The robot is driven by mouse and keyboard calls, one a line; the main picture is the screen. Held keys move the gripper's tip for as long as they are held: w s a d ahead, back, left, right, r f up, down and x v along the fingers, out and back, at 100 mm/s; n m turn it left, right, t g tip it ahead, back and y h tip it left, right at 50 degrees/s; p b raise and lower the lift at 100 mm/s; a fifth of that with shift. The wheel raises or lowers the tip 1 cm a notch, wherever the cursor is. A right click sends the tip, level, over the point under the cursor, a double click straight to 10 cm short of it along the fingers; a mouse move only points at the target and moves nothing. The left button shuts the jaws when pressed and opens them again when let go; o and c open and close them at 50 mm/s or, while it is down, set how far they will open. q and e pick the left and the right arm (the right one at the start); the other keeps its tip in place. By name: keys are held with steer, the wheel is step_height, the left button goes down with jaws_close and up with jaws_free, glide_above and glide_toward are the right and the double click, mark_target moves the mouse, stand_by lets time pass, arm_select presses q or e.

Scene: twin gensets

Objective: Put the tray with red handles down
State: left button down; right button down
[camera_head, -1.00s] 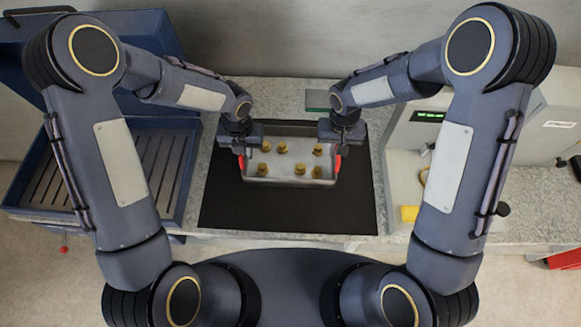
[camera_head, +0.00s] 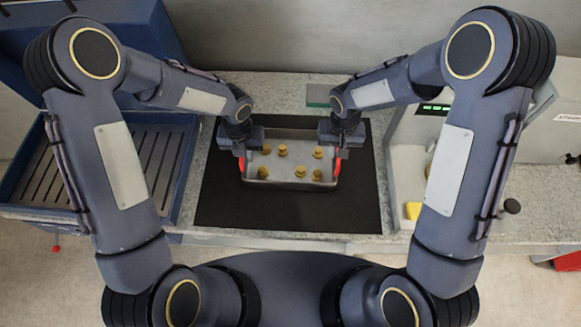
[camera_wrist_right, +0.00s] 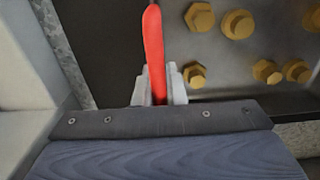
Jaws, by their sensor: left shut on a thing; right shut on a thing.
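The grey metal tray (camera_head: 290,184) with red handles is over the black mat in the head view, with several brass bolts (camera_head: 282,151) in it. My left gripper (camera_head: 240,157) is shut on the tray's left red handle (camera_head: 242,165). My right gripper (camera_head: 340,155) is shut on the right red handle (camera_head: 337,166). In the right wrist view the red handle (camera_wrist_right: 153,50) stands between the right gripper's fingers (camera_wrist_right: 160,85), beside the tray and its bolts (camera_wrist_right: 238,24). I cannot tell whether the tray's underside touches the mat.
The black mat (camera_head: 290,213) lies on a speckled grey worktop (camera_head: 480,215), with bare mat around the tray. An open blue case (camera_head: 120,160) with a slotted bed is on the left. A pale machine with a green display (camera_head: 432,108) is on the right. A green plate (camera_head: 318,95) is behind.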

arm_select(q)
steer(key=shift+f, duration=0.5)
arm_select(e)
steer(key=shift+f, duration=0.5)
arm_select(q)
steer(key=c, duration=1.5)
jaws_free()
arm_select(e)
steer(key=c, duration=1.5)
jaws_free()
arm_select(q)
steer(key=shift+r, duration=0.1)
step_height(320, 180, up, 11)
steer(key=shift+f, duration=0.1)
steer(key=shift+r, duration=0.55)
arm_select(e)
steer(key=shift+r, duration=0.25)
step_height(320, 180, up, 12)
steer(key=shift+f, duration=0.15)
